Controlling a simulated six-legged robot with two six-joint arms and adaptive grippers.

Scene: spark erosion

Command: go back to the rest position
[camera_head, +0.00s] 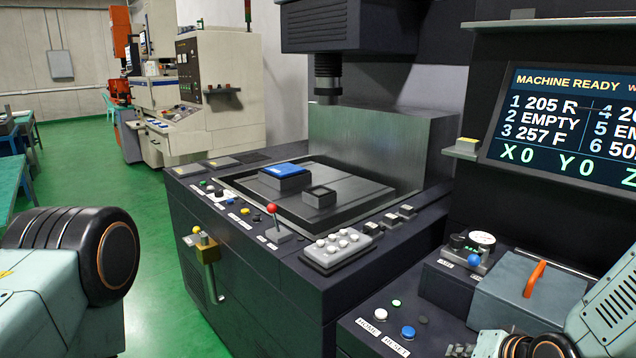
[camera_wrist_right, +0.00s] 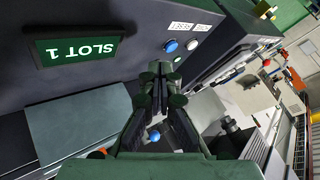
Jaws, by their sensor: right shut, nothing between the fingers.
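My right gripper (camera_wrist_right: 158,76) is shut and empty in the right wrist view, with its dark fingers together. In the head view only part of the right gripper (camera_head: 515,346) shows at the bottom right edge, in front of the grey box with an orange handle (camera_head: 535,279). My left arm comes in at the left edge of the head view; its gripper is out of the picture.
The machine's work tank (camera_head: 345,212) stands in the middle, with a blue-topped block (camera_head: 285,175) inside. A red-knobbed lever (camera_head: 274,222) stands on its front edge. A lit screen (camera_head: 570,125) reads MACHINE READY. Green floor (camera_head: 150,250) is free at left.

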